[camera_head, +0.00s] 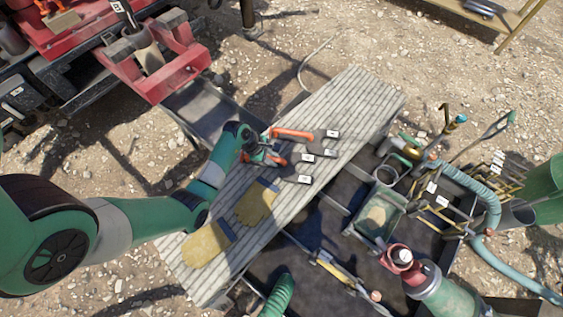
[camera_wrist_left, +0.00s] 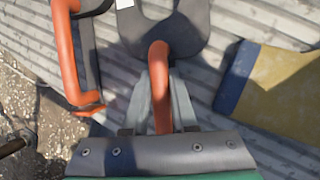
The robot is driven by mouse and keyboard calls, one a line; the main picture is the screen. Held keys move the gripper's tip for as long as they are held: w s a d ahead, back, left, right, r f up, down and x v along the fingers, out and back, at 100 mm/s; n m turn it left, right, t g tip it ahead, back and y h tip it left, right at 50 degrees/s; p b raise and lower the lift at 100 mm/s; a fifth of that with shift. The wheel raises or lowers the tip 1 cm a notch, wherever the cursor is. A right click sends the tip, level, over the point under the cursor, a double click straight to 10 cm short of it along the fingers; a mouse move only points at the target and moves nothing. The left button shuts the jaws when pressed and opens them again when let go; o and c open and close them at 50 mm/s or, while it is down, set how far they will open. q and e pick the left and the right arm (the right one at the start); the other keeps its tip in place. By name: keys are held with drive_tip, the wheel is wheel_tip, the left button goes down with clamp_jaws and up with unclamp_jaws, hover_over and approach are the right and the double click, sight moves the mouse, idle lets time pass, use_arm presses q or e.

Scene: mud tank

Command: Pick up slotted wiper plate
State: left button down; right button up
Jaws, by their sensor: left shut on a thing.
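My left gripper (camera_head: 262,157) is over the slatted plank bench, shut on the orange handle (camera_wrist_left: 160,85) of a dark grey plate (camera_wrist_left: 165,28) with rounded lobes. I take this to be the slotted wiper plate, but its slot is not clear. In the left wrist view the handle stands between the two grey fingers, and the plate lies beyond them, close over the bench. A second orange-handled tool (camera_wrist_left: 68,60) is to the left. In the head view, several dark plates with white tags lie close together, one with a long orange handle (camera_head: 292,133). My right gripper is not in view.
Yellow work gloves with blue cuffs lie beside the tools, one (camera_head: 256,203) near the gripper and one (camera_head: 205,245) lower left. The plank bench (camera_head: 365,95) is bare toward its upper right end. A dark tank with hoses, a bucket (camera_head: 387,175) and a green bin (camera_head: 375,218) is right.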

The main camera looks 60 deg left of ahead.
sight(273, 158)
use_arm(q)
drive_tip(key=shift+r+p, duration=0.4)
drive_tip(key=shift+r, duration=0.05)
wheel_tip(273, 158, up, 3)
drive_tip(key=shift+f+p, duration=0.1)
drive_tip(key=shift+p, duration=1.05)
drive_tip(key=s+d+r+p, duration=0.8)
drive_tip(key=s+d+r, duration=0.1)
drive_tip(key=s, duration=0.1)
drive_tip(key=shift+s+d+r, duration=0.2)
drive_tip(key=shift+d, duration=0.05)
